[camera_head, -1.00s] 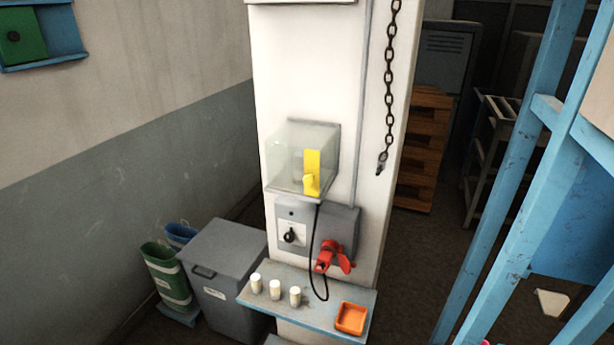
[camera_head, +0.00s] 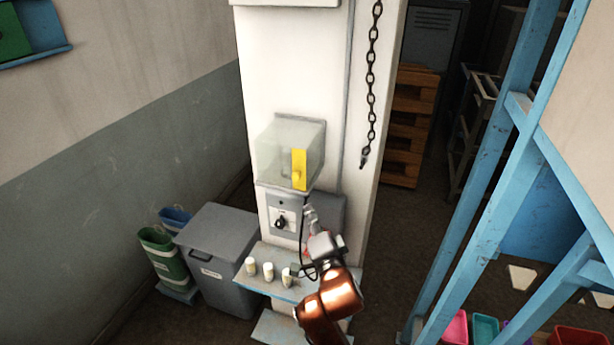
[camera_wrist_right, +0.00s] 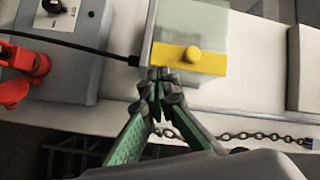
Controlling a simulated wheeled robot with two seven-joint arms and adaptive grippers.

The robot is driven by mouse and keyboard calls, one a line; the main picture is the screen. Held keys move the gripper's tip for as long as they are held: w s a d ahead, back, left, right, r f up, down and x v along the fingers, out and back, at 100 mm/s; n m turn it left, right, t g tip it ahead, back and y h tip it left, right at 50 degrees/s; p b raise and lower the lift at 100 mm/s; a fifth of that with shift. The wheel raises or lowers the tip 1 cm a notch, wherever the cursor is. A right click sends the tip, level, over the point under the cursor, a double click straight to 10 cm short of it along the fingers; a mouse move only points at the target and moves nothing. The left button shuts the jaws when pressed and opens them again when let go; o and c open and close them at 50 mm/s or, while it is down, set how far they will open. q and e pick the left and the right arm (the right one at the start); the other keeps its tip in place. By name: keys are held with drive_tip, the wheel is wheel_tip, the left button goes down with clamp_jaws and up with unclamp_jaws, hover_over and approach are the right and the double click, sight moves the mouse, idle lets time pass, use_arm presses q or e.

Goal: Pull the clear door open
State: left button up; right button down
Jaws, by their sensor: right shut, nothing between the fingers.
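The clear door (camera_head: 283,148) is the see-through front of a box on the white pillar and looks shut. A yellow strip (camera_head: 299,165) with a yellow knob runs along its right edge. In the right wrist view the clear door (camera_wrist_right: 190,22) is at the top, with the yellow strip (camera_wrist_right: 215,62) and yellow knob (camera_wrist_right: 193,54) facing me. My right gripper (camera_head: 309,210) is shut and empty, below the box. In the right wrist view its fingertips (camera_wrist_right: 166,80) appear just below the strip, left of the knob; I cannot tell whether they touch. My left gripper is out of view.
A grey switch box (camera_head: 283,216) with a black knob sits under the clear box. A black cable (camera_wrist_right: 70,42) hangs nearby. A blue shelf (camera_head: 252,278) carries white cylinders. A chain (camera_head: 371,75) hangs at right. A blue frame (camera_head: 480,170) stands farther right.

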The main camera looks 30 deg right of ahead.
sight(304, 170)
wheel_tip(304, 170, up, 5)
drive_tip(key=s+m+t, duration=0.1)
drive_tip(key=s+m, duration=0.1)
drive_tip(key=shift+h, duration=0.3)
drive_tip(key=p+x, duration=0.1)
drive_tip(key=x, duration=0.8)
drive_tip(key=shift+w+d+p, duration=0.1)
drive_tip(key=shift+d+p, duration=0.1)
drive_tip(key=shift+p, duration=0.15)
drive_tip(key=shift+w, duration=0.3)
